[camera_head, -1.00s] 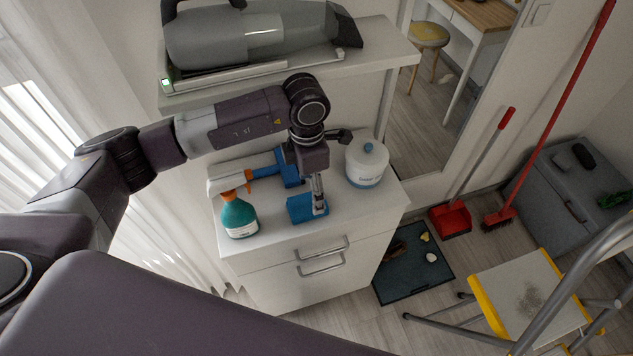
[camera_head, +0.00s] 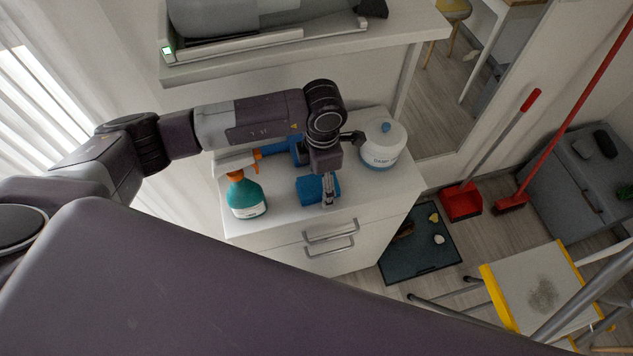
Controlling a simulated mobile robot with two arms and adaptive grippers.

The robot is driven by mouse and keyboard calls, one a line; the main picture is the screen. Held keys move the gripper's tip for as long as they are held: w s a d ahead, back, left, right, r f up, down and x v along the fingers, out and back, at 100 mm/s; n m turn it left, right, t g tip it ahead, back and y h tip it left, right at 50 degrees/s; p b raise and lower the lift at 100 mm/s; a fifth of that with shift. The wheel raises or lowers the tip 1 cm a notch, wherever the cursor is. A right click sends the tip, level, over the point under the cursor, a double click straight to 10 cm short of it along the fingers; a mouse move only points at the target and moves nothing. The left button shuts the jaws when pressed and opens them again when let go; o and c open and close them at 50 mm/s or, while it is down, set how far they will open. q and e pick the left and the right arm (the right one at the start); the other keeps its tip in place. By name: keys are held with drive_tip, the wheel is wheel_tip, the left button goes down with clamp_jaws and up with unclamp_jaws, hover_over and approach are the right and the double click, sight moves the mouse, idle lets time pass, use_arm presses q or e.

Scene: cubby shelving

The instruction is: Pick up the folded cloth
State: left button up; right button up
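The folded cloth (camera_head: 306,191) is a small blue block-like bundle on top of the white drawer cabinet (camera_head: 282,213), near its front edge. My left gripper (camera_head: 328,204) points down at it, its fingers overlapping the cloth's right part in the head view. The fingers are seen nearly edge-on, so I cannot tell whether they are open or shut on the cloth. The cloth looks to be still on the cabinet top. My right gripper is not in view.
A teal spray bottle (camera_head: 246,197) stands left of the cloth. Another blue item (camera_head: 274,146) lies behind, partly hidden by my arm. A shelf (camera_head: 395,43) overhangs behind.

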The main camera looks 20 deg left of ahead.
use_arm(q)
drive_tip(key=shift+s+d+r, duration=0.15)
drive_tip(key=shift+s+d, duration=0.05)
drive_tip(key=c, duration=0.8)
drive_tip(key=shift+c, duration=0.9)
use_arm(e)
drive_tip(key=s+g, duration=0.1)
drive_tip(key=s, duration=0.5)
use_arm(q)
drive_tip(key=shift+a, duration=0.1)
drive_tip(key=shift+c, duration=1.1)
drive_tip(key=shift+w+r+p, duration=0.2)
drive_tip(key=shift+r+p, duration=0.6)
drive_tip(key=shift+r, duration=0.3)
wheel_tip(320, 180, up, 18)
drive_tip(key=p, duration=0.9)
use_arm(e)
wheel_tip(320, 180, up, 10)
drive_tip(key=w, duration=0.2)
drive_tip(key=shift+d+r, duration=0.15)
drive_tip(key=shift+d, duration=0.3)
